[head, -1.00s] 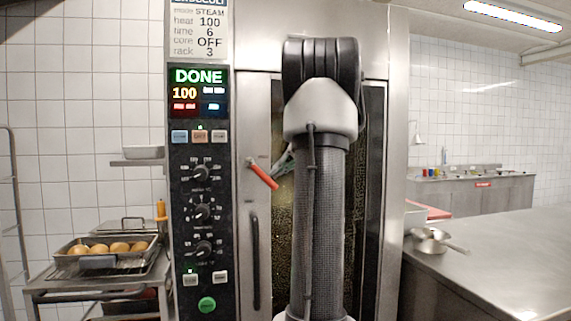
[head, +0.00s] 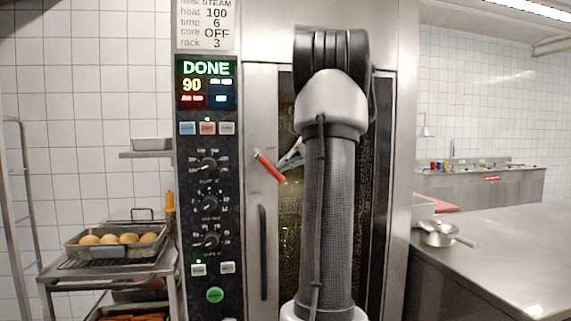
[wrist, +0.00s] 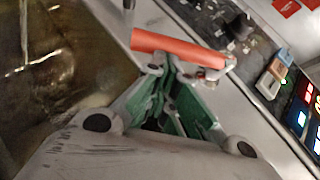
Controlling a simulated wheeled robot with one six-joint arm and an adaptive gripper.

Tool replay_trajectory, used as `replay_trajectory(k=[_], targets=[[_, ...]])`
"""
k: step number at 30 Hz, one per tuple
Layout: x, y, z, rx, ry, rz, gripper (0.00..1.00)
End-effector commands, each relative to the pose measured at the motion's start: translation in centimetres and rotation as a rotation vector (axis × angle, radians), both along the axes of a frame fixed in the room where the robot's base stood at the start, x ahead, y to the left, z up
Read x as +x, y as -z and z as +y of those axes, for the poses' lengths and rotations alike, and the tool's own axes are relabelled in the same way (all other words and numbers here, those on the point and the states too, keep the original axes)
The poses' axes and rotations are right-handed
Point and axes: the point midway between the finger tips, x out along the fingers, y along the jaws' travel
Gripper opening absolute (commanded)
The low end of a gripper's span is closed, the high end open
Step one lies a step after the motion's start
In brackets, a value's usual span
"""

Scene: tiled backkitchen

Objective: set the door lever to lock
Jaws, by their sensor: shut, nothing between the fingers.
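The door lever (head: 270,167) has a red grip and a pale pivot on the oven's door frame. It slants down to the right from its pivot. In the wrist view the red lever (wrist: 180,49) lies across just beyond my fingertips. My gripper (head: 298,150) is beside the lever's right side, partly hidden behind my arm. In the wrist view my gripper (wrist: 166,72) has its green-sided fingers closed together, with nothing between them. The tips are very close to the lever; I cannot tell whether they touch.
The oven's control panel (head: 208,180) with knobs and a DONE display stands left of the lever. A vertical door handle (head: 263,252) is below it. A rack with a tray of round brown items (head: 118,245) is at left. A steel counter (head: 500,250) with a pan (head: 440,236) is at right.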

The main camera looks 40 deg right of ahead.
Motion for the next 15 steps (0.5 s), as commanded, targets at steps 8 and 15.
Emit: replay_trajectory(k=[8, 15], targets=[[0.1, 0.9, 0.2, 0.077, 0.000, -0.042, 0.00], [0.5, 2.4, 0.8, 0.225, 0.000, -0.132, 0.00]])
